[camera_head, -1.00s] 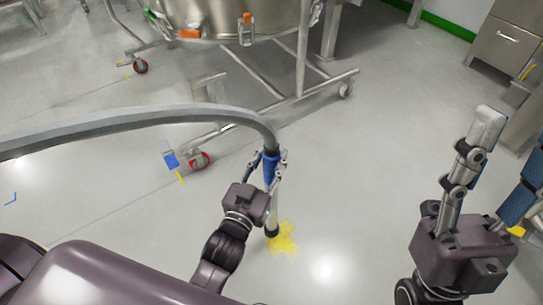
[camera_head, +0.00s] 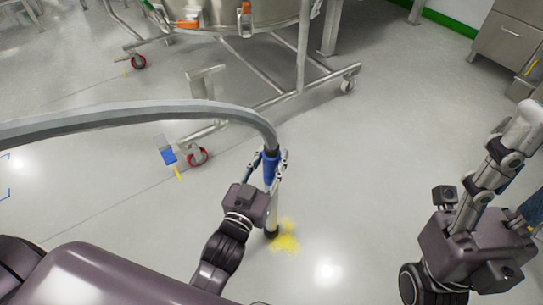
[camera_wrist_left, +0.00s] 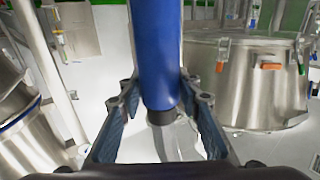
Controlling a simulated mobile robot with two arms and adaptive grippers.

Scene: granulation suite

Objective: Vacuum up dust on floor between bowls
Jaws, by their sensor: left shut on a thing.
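My left gripper (camera_head: 271,165) is shut on the blue grip of the vacuum wand (camera_head: 270,172), with a grey hose (camera_head: 150,112) arching away to the left. The wrist view also shows the blue grip (camera_wrist_left: 157,55) between the gripper's fingers. The wand's dark nozzle (camera_head: 271,233) is down at the left edge of a patch of yellow dust (camera_head: 287,240) on the floor. Part of the patch may be hidden behind the nozzle. My right gripper (camera_head: 520,180) is at the right, open and empty, off the floor.
A large steel bowl (camera_head: 270,12) stands on a wheeled frame (camera_head: 305,95) behind the dust. Its red caster (camera_head: 197,156) is left of the wand. The wrist view shows steel vessels at left (camera_wrist_left: 25,125) and right (camera_wrist_left: 262,85). A steel cabinet (camera_head: 505,40) stands back right. Floor around the dust is clear.

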